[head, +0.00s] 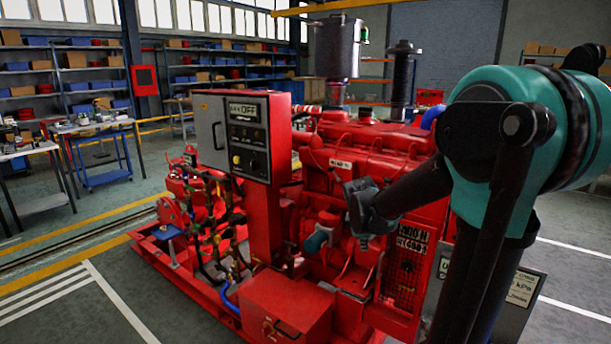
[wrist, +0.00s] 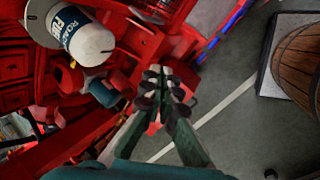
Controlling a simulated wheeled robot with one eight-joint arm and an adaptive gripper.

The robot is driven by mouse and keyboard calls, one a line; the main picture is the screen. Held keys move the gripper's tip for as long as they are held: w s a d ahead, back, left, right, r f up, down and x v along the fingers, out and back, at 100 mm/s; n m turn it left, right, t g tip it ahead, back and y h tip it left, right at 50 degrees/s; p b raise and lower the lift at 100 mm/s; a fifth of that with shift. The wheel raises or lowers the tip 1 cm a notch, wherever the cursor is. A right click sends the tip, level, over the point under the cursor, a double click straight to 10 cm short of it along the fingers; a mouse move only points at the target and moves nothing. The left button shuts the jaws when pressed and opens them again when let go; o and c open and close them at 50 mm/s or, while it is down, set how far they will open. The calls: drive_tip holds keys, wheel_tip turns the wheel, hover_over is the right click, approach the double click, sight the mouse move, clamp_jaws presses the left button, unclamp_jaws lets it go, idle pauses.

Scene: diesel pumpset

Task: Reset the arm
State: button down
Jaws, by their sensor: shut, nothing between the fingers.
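My arm comes in from the right in the head view, with a large teal joint and dark links reaching left in front of the red diesel pumpset (head: 365,150). My gripper (wrist: 163,75) shows in the wrist view with its fingers together and nothing between them. It points over the red frame and the grey floor; I cannot tell its distance from the red parts. In the head view the fingers cannot be made out clearly against the engine. A red control box (head: 240,135) with a display that seems to read OFF stands on the pumpset.
A white canister with a blue fuel label (wrist: 82,40) is left of the gripper in the wrist view. A wooden barrel (wrist: 300,60) stands at right. Work tables (head: 90,125) and shelves (head: 35,85) stand at back left. Striped floor (head: 75,300) lies clear at front left.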

drive_tip(key=s+f+m+y, duration=0.1)
drive_tip(key=s+f+m, duration=0.3)
drive_tip(key=s+m, duration=0.3)
drive_tip(key=s+f+m+y, duration=0.1)
drive_tip(key=s+f+m, duration=0.4)
drive_tip(key=s, duration=0.9)
drive_tip(key=m, duration=0.3)
drive_tip(key=shift+s+d+g, duration=0.15)
drive_tip(key=shift+s+g, duration=0.15)
drive_tip(key=shift+s, duration=0.05)
drive_tip(key=shift+f, duration=0.1)
